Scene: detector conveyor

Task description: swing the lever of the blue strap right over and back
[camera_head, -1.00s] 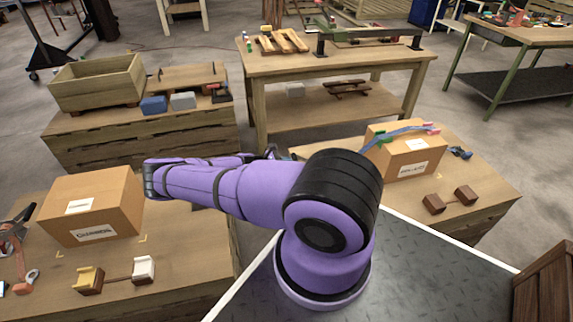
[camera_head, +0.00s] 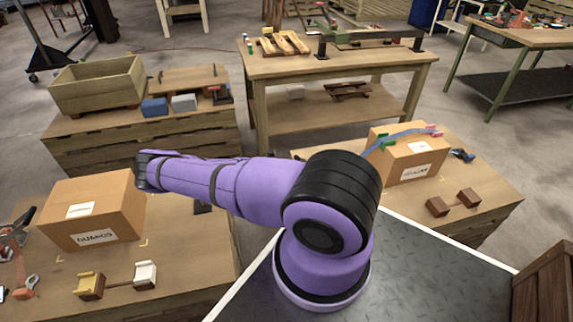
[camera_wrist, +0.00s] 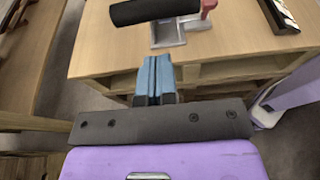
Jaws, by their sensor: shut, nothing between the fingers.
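The blue strap (camera_head: 398,135) runs across the top of a cardboard box (camera_head: 405,172) on the right-hand table in the head view. A green piece shows at its near left end and a red piece (camera_head: 434,131) at its right end. I cannot tell from here which part is the lever. My gripper (camera_wrist: 155,64) has pale blue fingers, shut with nothing between them, in the wrist view. It is apart from the strap, over the side of a wooden stand. In the head view it is hidden or not clear, with my arm bent out to the left.
In the wrist view a black roller-shaped part (camera_wrist: 155,11) and a grey metal fitting (camera_wrist: 178,32) are just beyond my fingers. Another box (camera_head: 92,208) and a yellow-and-white holder (camera_head: 117,281) are on the left table. A brown holder (camera_head: 453,203) stands before the strapped box.

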